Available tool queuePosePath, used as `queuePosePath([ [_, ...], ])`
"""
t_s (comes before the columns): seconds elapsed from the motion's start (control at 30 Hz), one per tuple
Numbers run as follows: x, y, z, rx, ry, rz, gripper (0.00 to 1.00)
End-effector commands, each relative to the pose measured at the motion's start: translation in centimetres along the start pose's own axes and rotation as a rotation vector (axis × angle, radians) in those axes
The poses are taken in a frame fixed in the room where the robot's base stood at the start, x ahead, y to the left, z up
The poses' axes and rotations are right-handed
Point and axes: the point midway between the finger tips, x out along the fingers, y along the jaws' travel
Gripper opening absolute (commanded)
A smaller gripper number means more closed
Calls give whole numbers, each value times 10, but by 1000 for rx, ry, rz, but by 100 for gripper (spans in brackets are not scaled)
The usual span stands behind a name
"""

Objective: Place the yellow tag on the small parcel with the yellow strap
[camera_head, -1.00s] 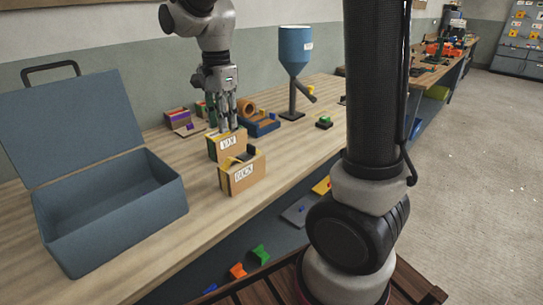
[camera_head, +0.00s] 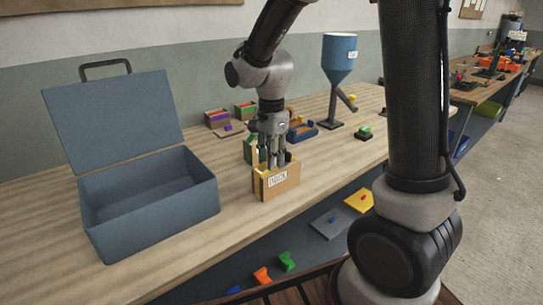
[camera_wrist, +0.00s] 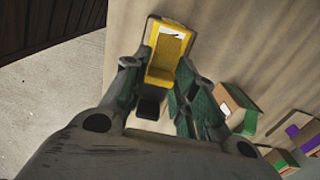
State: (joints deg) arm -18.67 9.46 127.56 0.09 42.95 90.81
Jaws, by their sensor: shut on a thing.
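My gripper (camera_head: 272,162) points down at a small cardboard parcel (camera_head: 279,190) with a white label, near the bench's front edge. Yellow (camera_head: 257,173) shows at that parcel's upper left edge, beside my fingers. In the wrist view my gripper (camera_wrist: 165,75) has a yellow piece (camera_wrist: 168,48) between its fingertips, which looks like the yellow tag. A white patch shows at its far end. My fingers hide much of the parcel's top, and I cannot tell whether the tag touches the parcel.
A parcel with green (camera_head: 249,148) stands just behind, and it also shows in the wrist view (camera_wrist: 237,107). An open blue-grey box (camera_head: 150,215) stands at left. A blue hopper (camera_head: 339,55) and parcels with purple (camera_head: 217,118) and green stand farther back. Bare bench lies front left.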

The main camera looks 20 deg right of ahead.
Motion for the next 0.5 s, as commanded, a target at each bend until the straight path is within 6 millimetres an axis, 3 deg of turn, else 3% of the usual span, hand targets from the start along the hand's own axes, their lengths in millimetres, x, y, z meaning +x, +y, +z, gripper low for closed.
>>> queuePosePath([
  [0.17,3,0,0,0,0,1,17],
  [0.2,3,0,0,0,0,0,31],
  [0.3,2,0,0,0,0,0,49],
  [0.5,2,0,0,0,0,0,49],
])
